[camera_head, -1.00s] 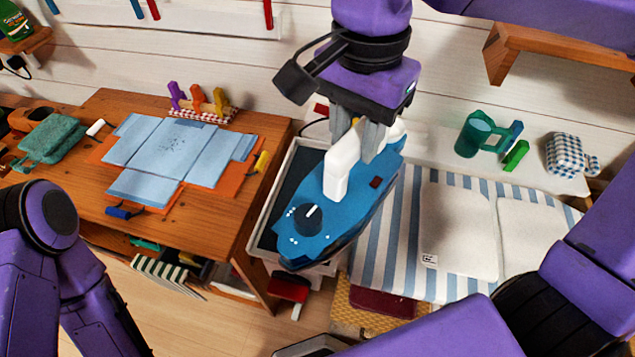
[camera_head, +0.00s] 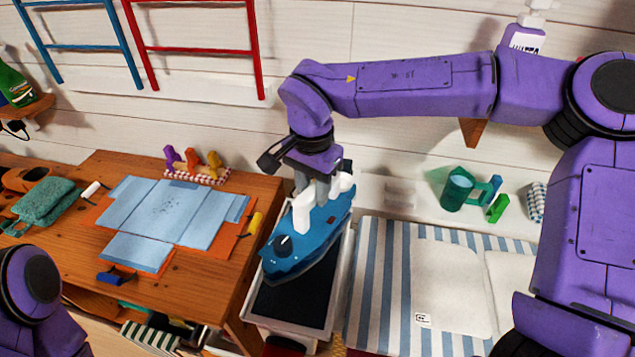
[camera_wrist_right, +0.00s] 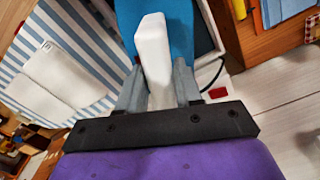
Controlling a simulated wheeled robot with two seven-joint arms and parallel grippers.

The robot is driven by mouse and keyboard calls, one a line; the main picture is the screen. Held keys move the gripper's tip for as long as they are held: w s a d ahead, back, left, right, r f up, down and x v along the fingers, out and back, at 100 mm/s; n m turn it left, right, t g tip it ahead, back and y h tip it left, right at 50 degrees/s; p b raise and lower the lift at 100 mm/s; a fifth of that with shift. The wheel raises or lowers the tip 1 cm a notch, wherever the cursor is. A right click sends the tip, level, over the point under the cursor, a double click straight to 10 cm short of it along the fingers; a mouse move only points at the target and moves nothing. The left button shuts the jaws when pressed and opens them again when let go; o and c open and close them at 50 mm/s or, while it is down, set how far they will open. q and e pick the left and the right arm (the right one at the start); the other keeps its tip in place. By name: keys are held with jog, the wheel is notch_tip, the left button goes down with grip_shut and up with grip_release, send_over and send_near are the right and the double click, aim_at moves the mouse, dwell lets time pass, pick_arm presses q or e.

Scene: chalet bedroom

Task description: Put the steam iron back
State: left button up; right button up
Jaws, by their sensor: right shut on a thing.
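The steam iron (camera_head: 308,240) is blue with a white handle (camera_head: 302,212) and a dark dial. My right gripper (camera_head: 318,192) is shut on the handle from above. The iron hangs over the back part of a white-rimmed stand with a dark bed (camera_head: 290,305); I cannot tell how large the gap is. In the right wrist view the white handle (camera_wrist_right: 153,45) sits between my gripper's fingers (camera_wrist_right: 158,88), with the blue body (camera_wrist_right: 180,30) behind it. Only part of my left arm shows at the lower left; its gripper is out of view.
Left of the stand, a wooden table (camera_head: 200,288) bears a folded blue garment (camera_head: 165,212), coloured pegs and a green cloth (camera_head: 42,203). To its right is a striped board (camera_head: 382,290) with white cloth (camera_head: 452,285). A green cup (camera_head: 457,190) stands behind.

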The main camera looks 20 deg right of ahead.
aim_at(312, 216)
jog(key=shift+w+f, duration=0.2)
jog(key=shift+f, duration=0.7)
jog(key=shift+w+f, duration=0.15)
jog(key=shift+f, duration=1.2)
jog(key=o, duration=1)
jog(key=shift+s+f, duration=0.1)
notch_tip(312, 216, up, 13)
jog(key=shift+r, duration=0.1)
